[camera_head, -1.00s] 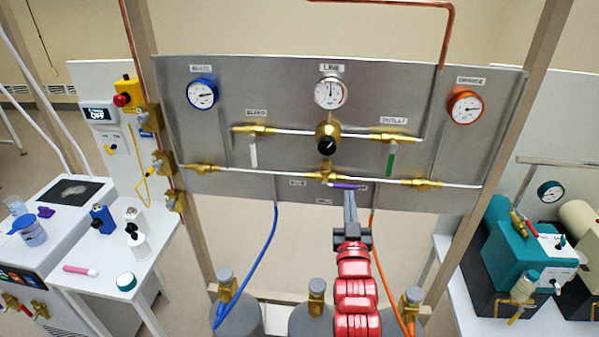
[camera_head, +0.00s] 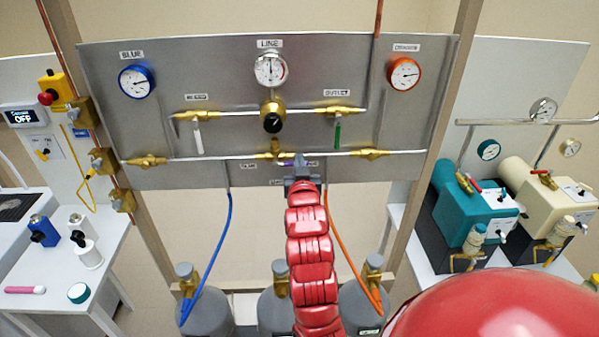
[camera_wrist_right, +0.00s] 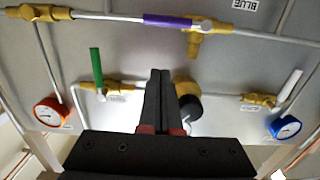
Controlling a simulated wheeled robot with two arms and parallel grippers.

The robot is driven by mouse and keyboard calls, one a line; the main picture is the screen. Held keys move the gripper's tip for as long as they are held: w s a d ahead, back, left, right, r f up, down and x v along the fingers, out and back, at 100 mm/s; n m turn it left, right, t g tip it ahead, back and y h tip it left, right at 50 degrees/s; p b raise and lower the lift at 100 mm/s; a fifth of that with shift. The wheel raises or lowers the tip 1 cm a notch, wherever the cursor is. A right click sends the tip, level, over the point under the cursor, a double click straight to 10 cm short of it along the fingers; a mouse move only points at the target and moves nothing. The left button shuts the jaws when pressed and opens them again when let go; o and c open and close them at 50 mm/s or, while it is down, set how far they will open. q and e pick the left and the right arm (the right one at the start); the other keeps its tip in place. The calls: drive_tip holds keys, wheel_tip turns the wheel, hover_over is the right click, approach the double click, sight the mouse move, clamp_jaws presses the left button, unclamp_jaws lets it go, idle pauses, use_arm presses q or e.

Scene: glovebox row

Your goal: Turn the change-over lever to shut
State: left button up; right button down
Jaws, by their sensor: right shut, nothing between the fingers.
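The change-over lever is a purple bar, seen clearly in the right wrist view (camera_wrist_right: 170,20). It lies along the lower pipe, running from the brass centre valve (camera_wrist_right: 203,28) towards the orange-gauge side. In the head view the lever (camera_head: 284,163) is mostly hidden behind my right gripper. The right gripper (camera_head: 299,158) is shut and empty, in front of the panel at the lever. In the wrist view its closed fingertips (camera_wrist_right: 159,72) show apart from the lever in the picture. Contact cannot be told from the head view. My left gripper is not in view.
The grey panel (camera_head: 222,85) carries a blue gauge (camera_head: 136,81), a line gauge (camera_head: 270,69), an orange gauge (camera_head: 404,74), a black knob (camera_head: 272,123), a white lever (camera_head: 198,138) and a green lever (camera_head: 338,135). Grey cylinders (camera_head: 207,312) with hoses stand below.

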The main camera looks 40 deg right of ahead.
sight(291, 164)
drive_tip(key=w+d+f+p, duration=0.2)
drive_tip(key=w+f+p, duration=0.1)
drive_tip(key=w+f, duration=0.1)
drive_tip(key=shift+w+d+p, duration=0.2)
drive_tip(key=shift+d+p, duration=0.15)
